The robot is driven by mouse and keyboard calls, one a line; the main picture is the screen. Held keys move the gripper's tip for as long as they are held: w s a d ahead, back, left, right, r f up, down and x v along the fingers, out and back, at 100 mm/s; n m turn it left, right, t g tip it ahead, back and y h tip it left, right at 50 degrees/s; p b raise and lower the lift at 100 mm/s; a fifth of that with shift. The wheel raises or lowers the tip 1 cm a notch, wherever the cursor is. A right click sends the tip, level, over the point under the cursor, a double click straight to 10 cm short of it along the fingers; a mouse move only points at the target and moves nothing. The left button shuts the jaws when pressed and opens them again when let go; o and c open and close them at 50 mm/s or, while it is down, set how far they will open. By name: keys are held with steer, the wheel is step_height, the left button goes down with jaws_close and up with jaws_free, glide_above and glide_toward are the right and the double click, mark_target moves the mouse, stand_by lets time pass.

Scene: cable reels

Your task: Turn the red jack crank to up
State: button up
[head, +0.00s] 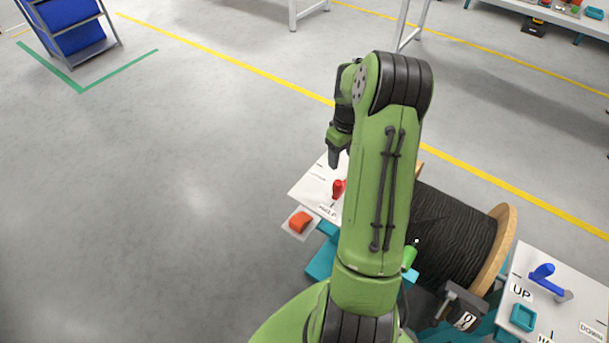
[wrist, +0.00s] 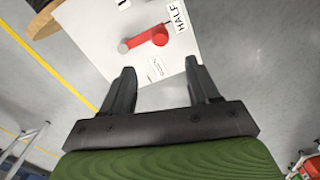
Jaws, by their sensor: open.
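The red jack crank (wrist: 145,39) is on a white panel (wrist: 95,30) in the wrist view. Its red arm runs from a grey hub to a round red knob, which lies near the HALF label (wrist: 178,17). Another label (wrist: 156,70) on the panel is too small to read. In the head view the red crank (head: 338,188) shows beside my arm, which hides part of its panel. My gripper (wrist: 160,75) is open and empty, with the crank beyond its fingertips and apart from them. In the head view my gripper (head: 334,160) hangs above the panel's far side.
A black cable reel (head: 452,232) stands right of my arm. A second white panel (head: 560,310) carries a blue crank (head: 543,273) and an UP label. An orange part (head: 300,222) is beside the red crank's panel. The floor at left is clear.

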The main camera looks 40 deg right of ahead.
mark_target(337, 196)
step_height(337, 196, down, 16)
steer(key=b, duration=0.4)
steer(key=shift+s, duration=0.15)
steer(key=shift+r, duration=0.1)
jaws_close()
